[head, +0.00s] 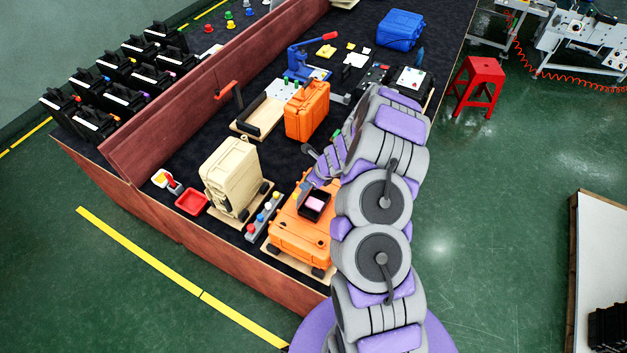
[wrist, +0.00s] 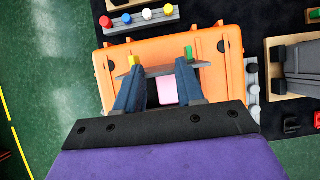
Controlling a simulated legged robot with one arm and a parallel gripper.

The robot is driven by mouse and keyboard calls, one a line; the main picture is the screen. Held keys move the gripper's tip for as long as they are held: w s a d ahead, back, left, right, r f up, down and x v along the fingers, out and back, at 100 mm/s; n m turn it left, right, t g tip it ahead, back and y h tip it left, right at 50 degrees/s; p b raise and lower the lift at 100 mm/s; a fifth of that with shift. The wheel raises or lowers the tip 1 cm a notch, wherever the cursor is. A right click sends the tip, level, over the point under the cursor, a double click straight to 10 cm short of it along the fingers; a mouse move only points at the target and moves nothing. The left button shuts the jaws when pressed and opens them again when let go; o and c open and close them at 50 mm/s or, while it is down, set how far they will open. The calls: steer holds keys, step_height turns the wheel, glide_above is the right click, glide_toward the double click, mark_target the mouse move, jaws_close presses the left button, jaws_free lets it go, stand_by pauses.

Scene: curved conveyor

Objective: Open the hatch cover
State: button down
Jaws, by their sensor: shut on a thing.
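An orange case (head: 300,236) lies flat near the table's front corner in the head view, and its broad top fills the middle of the wrist view (wrist: 228,75). A dark square opening in its top shows a pink thing (head: 315,204), also visible between my fingers in the wrist view (wrist: 167,92). A grey hatch cover (wrist: 160,70) stands raised at the opening. My gripper (wrist: 161,66) is shut on the cover, its two blue fingers reaching it from either side. In the head view my gripper (head: 318,168) is just behind the opening; its exact contact is partly hidden.
A beige case (head: 230,175) and a strip of coloured knobs (head: 263,217) stand left of the orange case. An upright orange case (head: 307,110) is behind. A red stool (head: 475,85) stands on the open green floor at right.

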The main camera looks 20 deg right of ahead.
steer(key=shift+w+a+r+p, duration=0.15)
steer(key=shift+w+a, duration=0.05)
steer(key=shift+w, duration=0.2)
steer(key=shift+w+a+r+p, duration=0.15)
steer(key=shift+w+a, duration=0.05)
steer(key=shift+w, duration=0.2)
steer(key=c, duration=0.7)
jaws_free()
steer(key=shift+f, duration=0.1)
steer(key=shift+s, duration=0.1)
steer(key=v, duration=1.7)
steer(key=shift+d, duration=0.1)
